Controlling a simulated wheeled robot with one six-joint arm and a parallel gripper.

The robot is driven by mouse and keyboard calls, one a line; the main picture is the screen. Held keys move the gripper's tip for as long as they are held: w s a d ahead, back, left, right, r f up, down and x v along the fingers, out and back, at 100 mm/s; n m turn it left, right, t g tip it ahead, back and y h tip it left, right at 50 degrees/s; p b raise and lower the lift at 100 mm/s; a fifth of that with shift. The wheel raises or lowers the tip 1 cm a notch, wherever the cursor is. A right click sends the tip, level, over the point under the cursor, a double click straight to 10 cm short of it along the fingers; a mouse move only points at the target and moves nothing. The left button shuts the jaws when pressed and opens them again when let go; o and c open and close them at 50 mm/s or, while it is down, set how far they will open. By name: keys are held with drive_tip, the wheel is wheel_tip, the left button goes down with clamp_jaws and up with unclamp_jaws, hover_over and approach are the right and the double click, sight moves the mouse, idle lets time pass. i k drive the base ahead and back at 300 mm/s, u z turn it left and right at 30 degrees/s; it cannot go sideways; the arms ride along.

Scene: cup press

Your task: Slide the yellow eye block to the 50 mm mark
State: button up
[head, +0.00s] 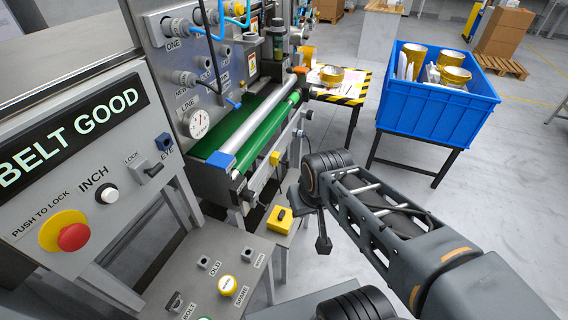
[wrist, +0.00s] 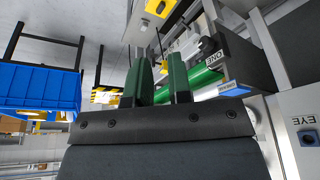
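The yellow eye block (head: 275,158) is a small yellow block on the rail along the front of the green belt machine. A small yellow patch (wrist: 163,66) between my fingers in the wrist view looks like it. My gripper (head: 322,243) hangs in front of the machine, right of and below the block, apart from it. In the wrist view its two green fingers (wrist: 159,76) stand apart with no held object visible between them. The scale marks on the rail are too small to read.
A yellow box with a black top (head: 280,218) stands on a small table below the rail. A blue crate (head: 430,103) with gold cups stands at the back right. A striped-edge table (head: 345,97) is behind the belt. A control panel with a red button (head: 73,237) is at left.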

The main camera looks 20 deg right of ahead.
sight(275, 157)
drive_tip(key=k, duration=1)
drive_tip(key=z, duration=0.25)
drive_tip(key=i, duration=1.3)
drive_tip(key=u, duration=0.55)
